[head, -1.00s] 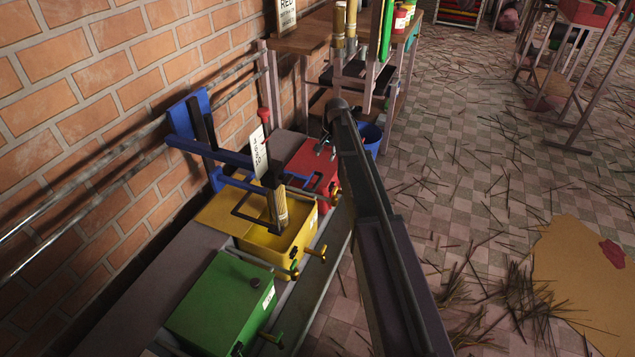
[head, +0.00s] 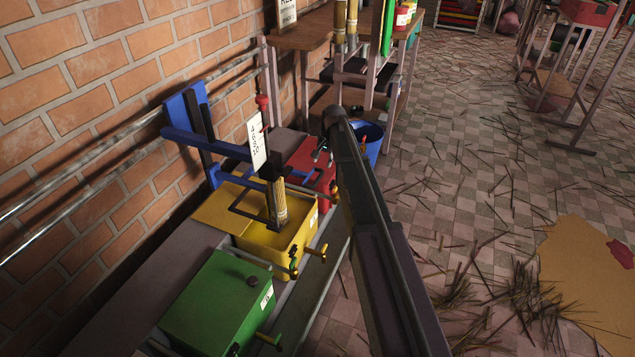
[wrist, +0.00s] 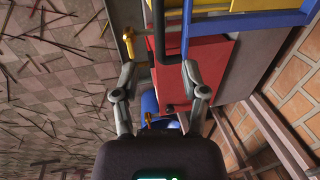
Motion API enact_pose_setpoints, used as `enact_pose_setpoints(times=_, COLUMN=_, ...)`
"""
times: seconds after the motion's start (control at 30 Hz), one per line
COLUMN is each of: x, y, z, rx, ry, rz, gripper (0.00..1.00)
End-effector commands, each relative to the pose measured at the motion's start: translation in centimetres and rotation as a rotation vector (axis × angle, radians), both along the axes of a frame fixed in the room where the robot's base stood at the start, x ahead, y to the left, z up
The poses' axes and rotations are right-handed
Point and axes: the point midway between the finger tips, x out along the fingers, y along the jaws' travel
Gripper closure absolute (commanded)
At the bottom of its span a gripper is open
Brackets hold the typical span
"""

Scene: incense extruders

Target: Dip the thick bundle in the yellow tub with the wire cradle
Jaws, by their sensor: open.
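The yellow tub (head: 262,246) stands on the long bench between a green and a red tub. A blue arm (head: 228,148) on an upright post reaches over the tub by the cradle. My gripper (wrist: 158,92) is open and empty in the wrist view, its fingers apart in front of the red tub (wrist: 190,75). In the head view my gripper (head: 322,150) is small and partly hidden by my arm, beyond the yellow tub and near the red one.
The closed green tub (head: 222,300) is nearest on the bench. A white numbered card (head: 257,142) stands behind the bundle. A blue bucket (head: 371,140) is beyond my arm. A brick wall bounds the left; open tiled floor lies right.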

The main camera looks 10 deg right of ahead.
Motion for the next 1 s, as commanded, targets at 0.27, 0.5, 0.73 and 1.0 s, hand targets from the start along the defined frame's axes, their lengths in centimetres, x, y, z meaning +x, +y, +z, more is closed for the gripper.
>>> enact_pose_setpoints(times=0.27, x=0.3, y=0.3, z=-2.6, rx=0.000, ry=0.000, rz=0.000, gripper=0.44)
enact_pose_setpoints(times=0.5, x=0.5, y=0.6, z=-4.4, rx=0.000, ry=0.000, rz=-0.001, gripper=0.44)
enact_pose_setpoints(times=0.73, x=0.7, y=0.9, z=-6.2, rx=0.000, ry=0.000, rz=-0.002, gripper=0.44)
enact_pose_setpoints(times=1.0, x=0.8, y=1.1, z=-7.8, rx=0.000, ry=0.000, rz=-0.002, gripper=0.44)
